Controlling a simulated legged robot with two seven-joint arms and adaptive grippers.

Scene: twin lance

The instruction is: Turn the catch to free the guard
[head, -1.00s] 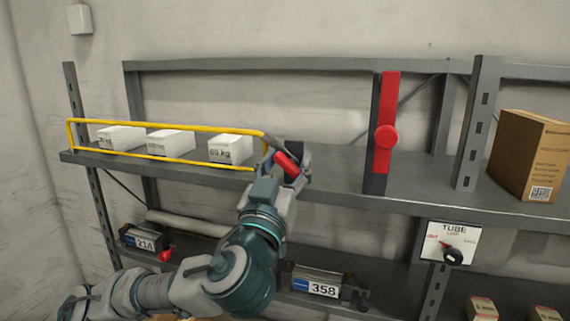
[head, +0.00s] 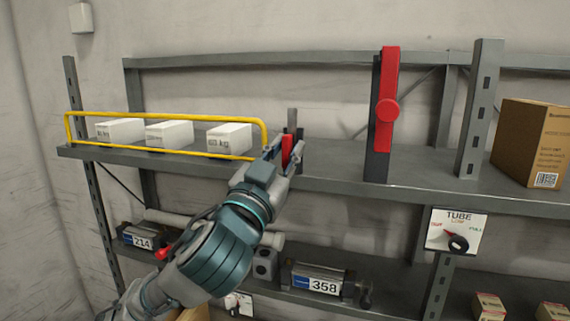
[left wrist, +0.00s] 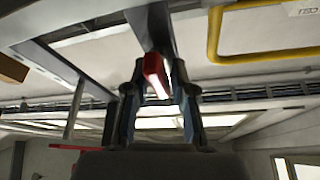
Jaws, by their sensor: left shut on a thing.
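The guard (head: 183,114) is a yellow rail frame standing along the left part of the upper shelf, in front of several white boxes. Its corner also shows at the upper right of the left wrist view (left wrist: 214,38). The red catch (head: 287,150) is at the guard's right end, on a dark upright post. My left gripper (head: 285,155) is shut on the catch, with a finger on each side. In the left wrist view the red catch (left wrist: 154,76) lies between the two fingers. The catch now stands near upright in the head view. My right gripper is not in view.
A tall red lever with a round knob (head: 387,110) stands on the upper shelf (head: 335,178) to the right. A cardboard box (head: 529,143) is farther right. Units labelled 214 (head: 137,237) and 358 (head: 316,281) sit on the lower shelf. A TUBE dial panel (head: 457,231) hangs at the right.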

